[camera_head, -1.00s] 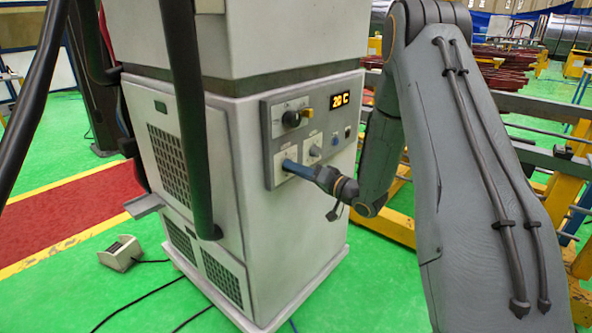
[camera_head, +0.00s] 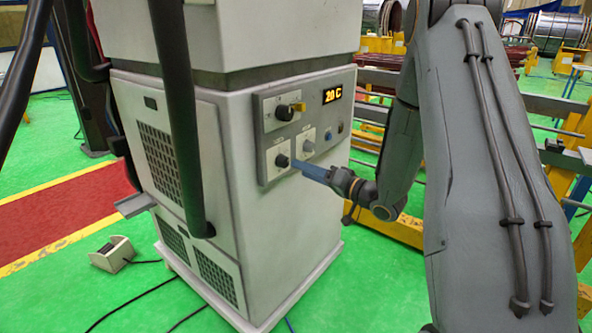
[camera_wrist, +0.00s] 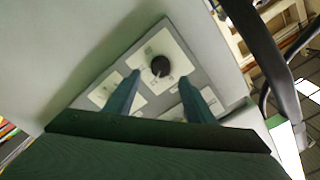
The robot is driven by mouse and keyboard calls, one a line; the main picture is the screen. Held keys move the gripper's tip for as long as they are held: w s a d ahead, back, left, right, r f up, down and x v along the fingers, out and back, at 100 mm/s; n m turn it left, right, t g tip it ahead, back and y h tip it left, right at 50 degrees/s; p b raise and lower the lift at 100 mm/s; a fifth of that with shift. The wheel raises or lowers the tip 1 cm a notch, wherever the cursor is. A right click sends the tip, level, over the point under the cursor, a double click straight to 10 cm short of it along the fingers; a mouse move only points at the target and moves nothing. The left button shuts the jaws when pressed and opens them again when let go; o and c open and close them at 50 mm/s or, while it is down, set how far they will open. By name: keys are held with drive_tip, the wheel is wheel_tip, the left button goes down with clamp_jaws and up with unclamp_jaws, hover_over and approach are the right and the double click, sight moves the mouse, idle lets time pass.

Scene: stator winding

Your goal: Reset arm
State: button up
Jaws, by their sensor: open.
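My gripper (camera_head: 298,165) has blue fingers and is in front of the control panel (camera_head: 269,151) of a grey-white cabinet. Its fingertips are just right of a dark round lower knob (camera_head: 282,161). In the wrist view the two fingers are spread with an empty gap, and a dark round knob (camera_wrist: 160,66) shows between and beyond their tips, apart from them. My arm bends down from the upper right to the gripper.
The cabinet (camera_head: 262,265) stands on a green floor. The panel also carries an upper knob (camera_head: 285,112) and a lit display (camera_head: 332,96) reading 20 C. A small box (camera_head: 112,254) with a cable lies at the left. Yellow racks (camera_head: 388,224) stand behind my arm.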

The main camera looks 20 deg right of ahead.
drive_tip(key=shift+s+d, duration=0.4)
drive_tip(key=shift+s, duration=0.15)
drive_tip(key=shift+w, duration=0.1)
drive_tip(key=s+a+f+n+g+h, duration=0.1)
drive_tip(key=s+g+h, duration=0.4)
drive_tip(key=s, duration=0.9)
drive_tip(key=s+a+f+n+g+h, duration=0.1)
drive_tip(key=s+a+f+g+h, duration=0.2)
drive_tip(key=s+g, duration=0.5)
drive_tip(key=s+a+h, duration=0.1)
drive_tip(key=s+h, duration=0.1)
drive_tip(key=s, duration=0.5)
drive_tip(key=shift+s+g+h, duration=0.2)
drive_tip(key=shift+g+h, duration=0.1)
drive_tip(key=shift+g, duration=0.1)
